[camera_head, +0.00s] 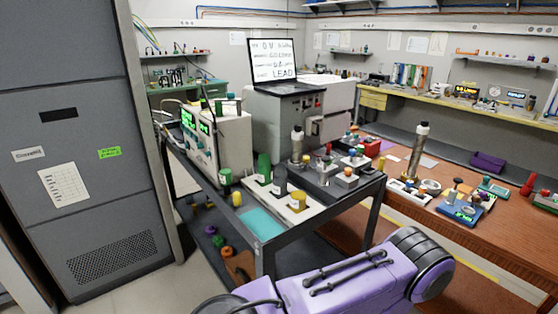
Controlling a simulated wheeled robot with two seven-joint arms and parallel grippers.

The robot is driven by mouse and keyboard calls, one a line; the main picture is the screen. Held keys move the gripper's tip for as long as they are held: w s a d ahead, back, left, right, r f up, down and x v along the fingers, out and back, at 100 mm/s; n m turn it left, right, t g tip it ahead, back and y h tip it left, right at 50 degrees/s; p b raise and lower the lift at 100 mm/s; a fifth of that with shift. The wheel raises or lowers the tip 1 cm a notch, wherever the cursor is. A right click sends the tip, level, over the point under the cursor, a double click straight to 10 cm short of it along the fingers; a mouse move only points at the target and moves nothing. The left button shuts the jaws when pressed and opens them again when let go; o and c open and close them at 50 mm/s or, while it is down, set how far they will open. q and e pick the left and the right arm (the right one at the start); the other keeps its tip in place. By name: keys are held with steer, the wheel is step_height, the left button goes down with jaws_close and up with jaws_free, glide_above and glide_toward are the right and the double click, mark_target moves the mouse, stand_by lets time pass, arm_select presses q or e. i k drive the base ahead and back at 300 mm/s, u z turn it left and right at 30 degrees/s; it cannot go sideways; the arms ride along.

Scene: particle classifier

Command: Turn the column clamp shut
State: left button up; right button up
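Two upright column-like parts are in view. A purple and black arm part of mine crosses the bottom of the view. Neither of my grippers shows.
A dark metal cart (330,222) carries instruments, bottles and a teal pad (262,223). A laptop (273,65) reading "LEAD" sits on a grey box. A tall grey cabinet (75,190) stands at left. The wooden bench (470,245) holds many small devices. Some floor shows between cabinet and cart.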

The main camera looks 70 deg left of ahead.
mark_target(306, 159)
steer(key=u, duration=0.05)
steer(key=k, duration=0.15)
steer(key=u, duration=1.1)
